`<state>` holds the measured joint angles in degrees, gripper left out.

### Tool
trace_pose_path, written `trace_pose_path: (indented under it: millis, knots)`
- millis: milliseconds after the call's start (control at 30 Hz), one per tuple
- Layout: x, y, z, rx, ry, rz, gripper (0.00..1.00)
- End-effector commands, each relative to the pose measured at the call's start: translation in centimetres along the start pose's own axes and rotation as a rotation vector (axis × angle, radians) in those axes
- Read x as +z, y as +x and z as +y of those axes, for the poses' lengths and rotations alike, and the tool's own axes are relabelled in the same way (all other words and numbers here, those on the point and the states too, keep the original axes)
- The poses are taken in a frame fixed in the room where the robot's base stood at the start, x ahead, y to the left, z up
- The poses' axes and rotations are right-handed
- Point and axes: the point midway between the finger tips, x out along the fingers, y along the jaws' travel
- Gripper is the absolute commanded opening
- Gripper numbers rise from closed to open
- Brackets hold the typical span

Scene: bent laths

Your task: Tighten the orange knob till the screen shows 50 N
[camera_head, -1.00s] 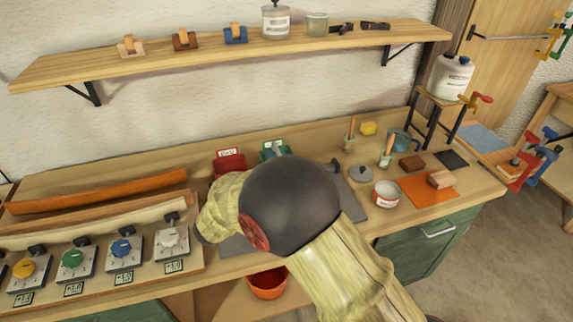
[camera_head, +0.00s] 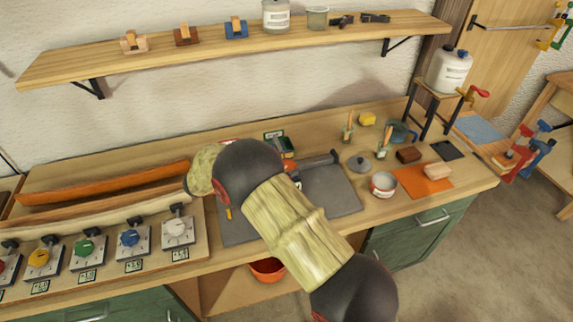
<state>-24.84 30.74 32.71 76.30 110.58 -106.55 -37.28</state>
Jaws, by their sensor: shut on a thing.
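A row of clamps with coloured knobs runs along the left front of the bench. The knobs are a red one (camera_head: 4,267) cut by the left edge, a yellow-orange one (camera_head: 40,257), a green one (camera_head: 87,247), a blue one (camera_head: 130,239) and a white one (camera_head: 178,227). No clearly orange knob shows; the yellow-orange one is closest in colour. A small screen (camera_head: 40,287) sits below the yellow-orange knob; its digits are too small to read. My arm reaches across the middle, right of the knobs. My gripper is hidden behind it.
A long orange lath (camera_head: 105,184) lies behind the clamps. A grey mat (camera_head: 335,192) is partly under my arm. A white-and-red tin (camera_head: 383,185), brushes and blocks stand at right. A shelf (camera_head: 240,48) spans the wall. An orange bowl (camera_head: 267,268) sits below the bench top.

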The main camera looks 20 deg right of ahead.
Motion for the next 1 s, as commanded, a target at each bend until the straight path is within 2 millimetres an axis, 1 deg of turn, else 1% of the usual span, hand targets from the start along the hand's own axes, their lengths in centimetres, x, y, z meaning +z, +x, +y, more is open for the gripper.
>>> trace_pose_path:
  millis: [33,333,367,700,1000]
  knots:
    - [-0.32,0.00,-0.10,0.002,0.005,0.002,0.16]
    - [-0.36,0.00,-0.11,0.001,0.006,0.002,0.16]
    - [-0.36,0.00,-0.12,0.001,0.006,0.002,0.43]
    - [-0.16,0.00,-0.06,0.000,0.002,0.001,0.62]
    - [-0.09,-0.17,-0.05,0.000,0.001,0.000,0.62]
